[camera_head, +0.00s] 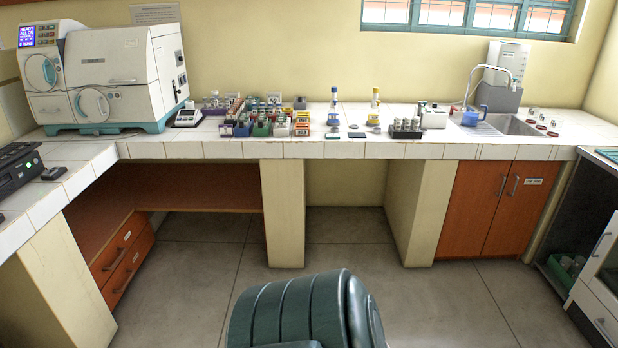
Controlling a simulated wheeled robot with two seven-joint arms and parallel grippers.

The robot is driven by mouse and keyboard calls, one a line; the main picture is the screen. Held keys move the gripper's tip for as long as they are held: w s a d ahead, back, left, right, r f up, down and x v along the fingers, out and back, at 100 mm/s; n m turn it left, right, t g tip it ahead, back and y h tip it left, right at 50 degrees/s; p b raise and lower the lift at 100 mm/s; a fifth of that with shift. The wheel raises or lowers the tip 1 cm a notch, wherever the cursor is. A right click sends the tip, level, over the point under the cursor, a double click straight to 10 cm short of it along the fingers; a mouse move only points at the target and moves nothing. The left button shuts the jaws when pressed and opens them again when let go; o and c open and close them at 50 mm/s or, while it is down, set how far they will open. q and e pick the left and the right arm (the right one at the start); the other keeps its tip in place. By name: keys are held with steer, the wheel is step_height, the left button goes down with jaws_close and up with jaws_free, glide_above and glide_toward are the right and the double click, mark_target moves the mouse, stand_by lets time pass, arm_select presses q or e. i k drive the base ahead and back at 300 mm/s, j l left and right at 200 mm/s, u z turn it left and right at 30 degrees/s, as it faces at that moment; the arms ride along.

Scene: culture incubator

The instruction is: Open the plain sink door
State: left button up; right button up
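Two orange-brown doors stand shut side by side under the sink (514,126) at the right. The left one is the plain sink door (474,206), with no label and an upright metal handle (502,186) near its right edge. The right one is the labelled sink door (527,212), with a white label (534,182) near its top and a handle (514,186) at its left edge. Neither of my grippers shows in the head view.
A dark green padded chair (290,308) stands at the bottom centre. Open grey floor (430,300) lies between it and the doors. A cream pillar (422,212) borders the plain door's left. A white cabinet (600,285) stands at the right edge. Racks and bottles crowd the tiled counter (350,150).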

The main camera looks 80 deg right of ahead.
mark_target(478, 187)
steer(key=z, duration=3.85)
steer(key=i+l, duration=0.2)
steer(key=i, duration=0.35)
steer(key=i+l, duration=0.25)
steer(key=i, duration=0.3)
steer(key=i+l, duration=0.2)
steer(key=i, duration=0.35)
steer(key=i+l+z, duration=0.1)
steer(key=i+l, duration=0.15)
steer(key=i, duration=0.3)
steer(key=i+l, duration=0.2)
steer(key=i, duration=0.35)
steer(key=i+l, duration=0.15)
steer(key=i, duration=0.4)
